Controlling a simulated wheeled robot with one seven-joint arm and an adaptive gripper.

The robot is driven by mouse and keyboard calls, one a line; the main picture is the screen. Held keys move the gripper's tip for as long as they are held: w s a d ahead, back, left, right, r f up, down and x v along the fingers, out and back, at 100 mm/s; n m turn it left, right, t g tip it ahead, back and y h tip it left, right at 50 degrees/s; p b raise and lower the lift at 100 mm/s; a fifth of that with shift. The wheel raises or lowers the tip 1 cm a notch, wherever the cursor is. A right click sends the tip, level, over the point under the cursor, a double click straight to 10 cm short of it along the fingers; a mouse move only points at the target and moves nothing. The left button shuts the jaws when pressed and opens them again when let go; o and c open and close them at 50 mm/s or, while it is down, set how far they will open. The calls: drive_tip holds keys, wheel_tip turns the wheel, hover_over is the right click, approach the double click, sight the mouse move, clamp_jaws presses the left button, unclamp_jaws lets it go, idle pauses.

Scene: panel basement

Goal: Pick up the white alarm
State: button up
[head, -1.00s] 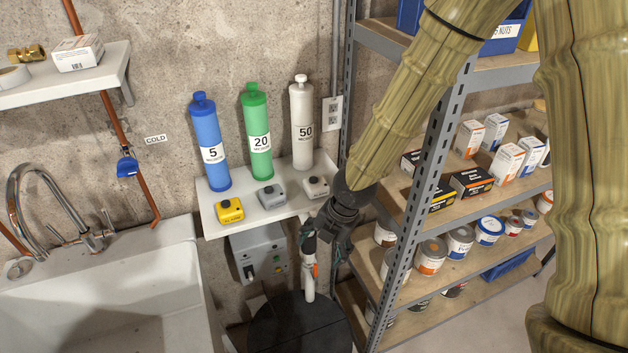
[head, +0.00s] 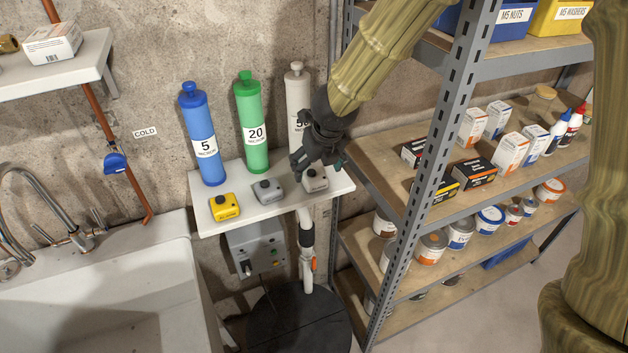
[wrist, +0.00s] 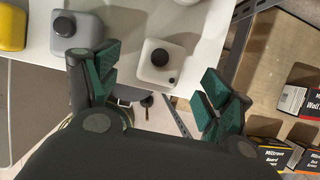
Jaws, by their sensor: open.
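The white alarm (head: 315,180) is a small box with a dark round button, on the right part of the small white wall shelf. In the wrist view the white alarm (wrist: 162,66) lies just beyond the gap between the fingers. My gripper (head: 318,170) is over the shelf close to the alarm and partly covers it in the head view. In the wrist view my gripper (wrist: 160,94) is open and empty, with green pads either side. A grey alarm (head: 268,191) and a yellow alarm (head: 224,207) stand to the left.
Blue (head: 203,135), green (head: 251,122) and white (head: 297,90) cylinders stand at the back of the white shelf (head: 247,219). A metal rack (head: 430,150) with boxes and cans is close on the right. A sink (head: 120,290) is at lower left.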

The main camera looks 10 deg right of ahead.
sight(315, 173)
drive_tip(key=shift+w+d+f, duration=0.1)
drive_tip(key=shift+w+f, duration=0.05)
drive_tip(key=shift+f, duration=0.5)
drive_tip(key=shift+b+x, duration=0.35)
drive_tip(key=shift+x, duration=1.8)
drive_tip(key=shift+w+d, duration=0.1)
drive_tip(key=shift+w, duration=0.05)
drive_tip(key=shift+c, duration=0.4)
drive_tip(key=c, duration=1.1)
drive_tip(key=shift+r, duration=0.2)
